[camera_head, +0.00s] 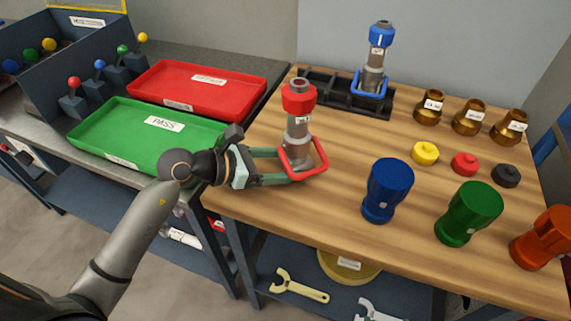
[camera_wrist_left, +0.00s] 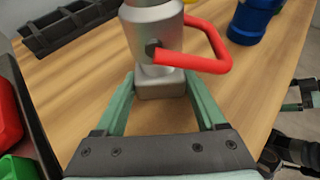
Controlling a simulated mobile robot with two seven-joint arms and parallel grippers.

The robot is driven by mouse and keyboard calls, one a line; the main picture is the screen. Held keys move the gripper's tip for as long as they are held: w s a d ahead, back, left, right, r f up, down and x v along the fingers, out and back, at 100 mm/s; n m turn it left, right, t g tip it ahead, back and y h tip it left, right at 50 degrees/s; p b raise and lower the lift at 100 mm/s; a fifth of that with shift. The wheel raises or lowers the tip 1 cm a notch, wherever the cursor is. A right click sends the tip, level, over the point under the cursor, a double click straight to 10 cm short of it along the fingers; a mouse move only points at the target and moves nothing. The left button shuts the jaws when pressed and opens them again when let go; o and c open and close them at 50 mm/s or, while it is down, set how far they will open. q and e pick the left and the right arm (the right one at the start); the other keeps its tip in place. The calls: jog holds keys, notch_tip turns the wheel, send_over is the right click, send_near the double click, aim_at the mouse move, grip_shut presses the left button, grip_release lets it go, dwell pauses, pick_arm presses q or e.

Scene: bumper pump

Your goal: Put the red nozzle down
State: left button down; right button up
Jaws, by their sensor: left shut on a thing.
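The red nozzle (camera_head: 298,125) is a grey metal body with a red top and a red loop handle. It stands upright at the left end of the wooden table (camera_head: 345,210). My left gripper (camera_head: 292,167) comes from the left and is shut on its lower body. In the left wrist view the grey body and red handle (camera_wrist_left: 215,45) show, with the square base (camera_wrist_left: 160,85) between my fingers. I cannot tell whether the base touches the wood. My right gripper (camera_wrist_left: 300,95) shows small at the right edge of the wrist view; its jaw state is unclear.
A black rack (camera_head: 325,90) holds a blue nozzle (camera_head: 376,60) behind. Blue (camera_head: 388,190), green (camera_head: 468,213) and orange (camera_head: 543,238) fittings stand at right. Brass pieces (camera_head: 428,106) and small caps (camera_head: 425,153) are beyond. Green (camera_head: 95,135) and red (camera_head: 250,90) trays lie left.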

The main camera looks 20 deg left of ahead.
dwell(0.3)
pick_arm(q)
jog(key=shift+f, duration=0.2)
grip_release()
jog(key=shift+s+a+r, duration=0.1)
jog(key=shift+r, duration=0.05)
jog(key=b+v, duration=0.1)
jog(key=v, duration=0.9)
jog(key=shift+s+a, duration=0.15)
jog(key=shift+s+a+r, duration=0.3)
jog(key=shift+s+a, duration=0.15)
